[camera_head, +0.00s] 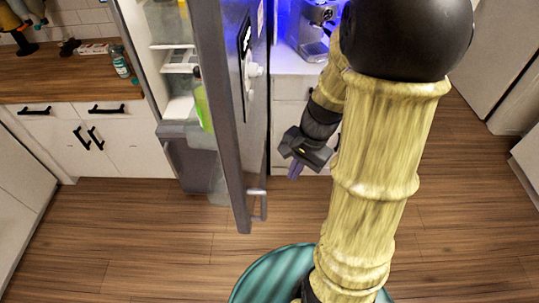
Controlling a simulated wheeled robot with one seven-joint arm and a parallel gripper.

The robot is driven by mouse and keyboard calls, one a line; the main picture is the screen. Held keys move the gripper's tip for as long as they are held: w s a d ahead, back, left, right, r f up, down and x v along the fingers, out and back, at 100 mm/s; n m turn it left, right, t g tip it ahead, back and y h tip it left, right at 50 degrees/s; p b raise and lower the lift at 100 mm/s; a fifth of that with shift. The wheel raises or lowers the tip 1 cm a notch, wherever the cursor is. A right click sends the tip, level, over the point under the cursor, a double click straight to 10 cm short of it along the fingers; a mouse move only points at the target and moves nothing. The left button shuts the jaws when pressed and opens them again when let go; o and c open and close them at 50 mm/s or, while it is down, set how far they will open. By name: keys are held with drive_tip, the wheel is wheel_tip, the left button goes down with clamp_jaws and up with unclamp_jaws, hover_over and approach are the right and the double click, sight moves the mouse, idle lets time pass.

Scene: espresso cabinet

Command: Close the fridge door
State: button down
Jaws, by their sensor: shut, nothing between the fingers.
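The fridge door (230,110) is open, swung out toward me and seen nearly edge-on, with a metal handle (257,203) low on its outer face. The fridge interior (178,60) shows to the left of the door, with white shelves and a green bottle (201,100) by the door's inner side. My gripper (296,171) is shut and empty. It is to the right of the door, on the outer-face side, a little higher in the picture than the handle. It appears apart from the door. My arm hides part of the area at right.
A wooden counter (60,75) with white cabinets stands at left, with a small bottle (120,62) on it. A coffee machine (310,30) stands on a white cabinet (287,95) behind my arm. The wooden floor (130,240) in front is clear.

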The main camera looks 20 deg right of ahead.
drive_tip(key=w+d+r+m+t+y+p, duration=0.1)
drive_tip(key=w+d+m+y, duration=0.4)
drive_tip(key=m, duration=0.6)
drive_tip(key=shift+w+d+r+t, duration=0.35)
drive_tip(key=shift+d+r+t, duration=0.2)
drive_tip(key=shift+d+t, duration=0.5)
drive_tip(key=shift+a+y, duration=0.1)
drive_tip(key=shift+y, duration=0.2)
drive_tip(key=a+r+p+x, duration=0.1)
drive_tip(key=p+x, duration=0.3)
drive_tip(key=x, duration=0.8)
drive_tip(key=shift+w+a+r, duration=0.15)
drive_tip(key=shift+w+a, duration=0.3)
drive_tip(key=shift+a, duration=0.2)
drive_tip(key=shift+a, duration=0.1)
